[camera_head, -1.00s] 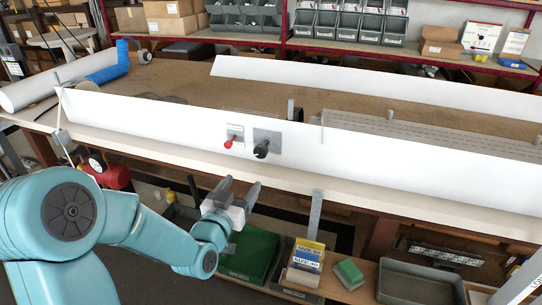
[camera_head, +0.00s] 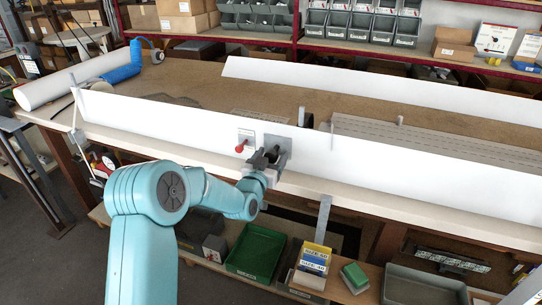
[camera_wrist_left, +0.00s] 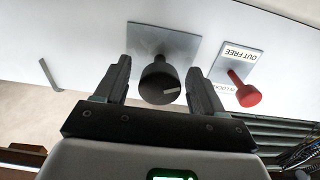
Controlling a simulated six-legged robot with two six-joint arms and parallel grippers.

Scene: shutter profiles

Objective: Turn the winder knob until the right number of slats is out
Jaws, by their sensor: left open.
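The black winder knob (camera_wrist_left: 160,82) sits on a grey square plate (camera_wrist_left: 150,42) on the front of the white board (camera_head: 400,176). A pale mark shows on the knob's face in the left wrist view. My left gripper (camera_head: 266,160) is open at the knob, in front of the plate. In the left wrist view its two dark fingers (camera_wrist_left: 158,90) stand on either side of the knob, with visible gaps. In the head view the gripper partly covers the knob. Grey ribbed slats (camera_head: 400,142) lie behind the board at the right. My right gripper is not in view.
A red lever (camera_wrist_left: 243,92) sticks out beside the knob, close to one finger, under a label reading "OUT FREE". A grey upright strip (camera_head: 324,214) hangs at the bench front. Bins, including a green tray (camera_head: 256,252), stand on the shelf below.

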